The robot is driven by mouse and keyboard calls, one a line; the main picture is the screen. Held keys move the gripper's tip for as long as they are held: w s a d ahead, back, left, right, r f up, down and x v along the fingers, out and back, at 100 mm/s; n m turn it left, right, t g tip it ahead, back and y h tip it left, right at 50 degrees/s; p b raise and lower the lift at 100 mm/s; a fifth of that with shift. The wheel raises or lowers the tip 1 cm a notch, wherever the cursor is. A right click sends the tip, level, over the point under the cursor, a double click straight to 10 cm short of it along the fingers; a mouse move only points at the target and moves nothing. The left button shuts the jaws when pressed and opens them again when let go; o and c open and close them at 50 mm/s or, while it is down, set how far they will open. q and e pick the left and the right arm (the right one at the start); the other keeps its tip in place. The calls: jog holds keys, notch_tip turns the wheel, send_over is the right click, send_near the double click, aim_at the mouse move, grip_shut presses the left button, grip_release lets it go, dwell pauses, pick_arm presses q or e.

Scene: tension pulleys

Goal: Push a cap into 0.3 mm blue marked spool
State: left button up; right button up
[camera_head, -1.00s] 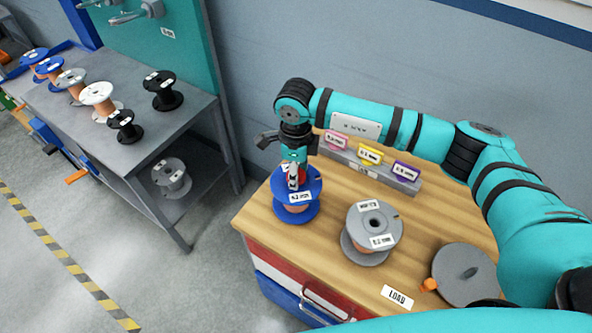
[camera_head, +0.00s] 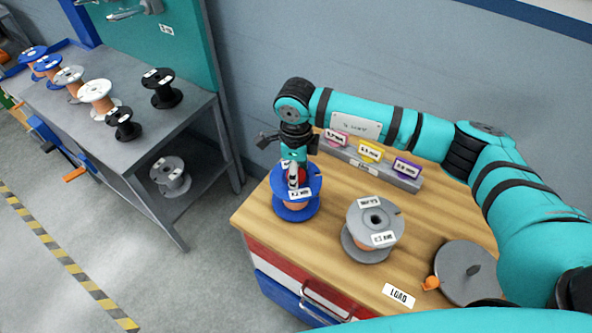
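The blue spool (camera_head: 309,184) with copper-coloured wire stands upright on the wooden bench top at its left end. Its white label is too small to read surely. A small red cap (camera_head: 303,174) shows at the middle of its top flange, partly hidden by my gripper. My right gripper (camera_head: 294,182) points down over the spool's centre, with its fingertips at the red cap. Whether the fingers grip the cap or only press on it cannot be told. How deep the cap sits is hidden. My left gripper is not in view.
A grey spool (camera_head: 362,220) stands right of the blue one. A rack with pink, yellow and purple tags (camera_head: 369,164) lies behind. Several spools stand on the left table (camera_head: 160,126).

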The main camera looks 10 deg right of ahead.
jog(key=shift+f, duration=0.15)
jog(key=o, duration=1)
jog(key=shift+r+p, duration=0.75)
jog(key=shift+r, duration=1.15)
grip_shut()
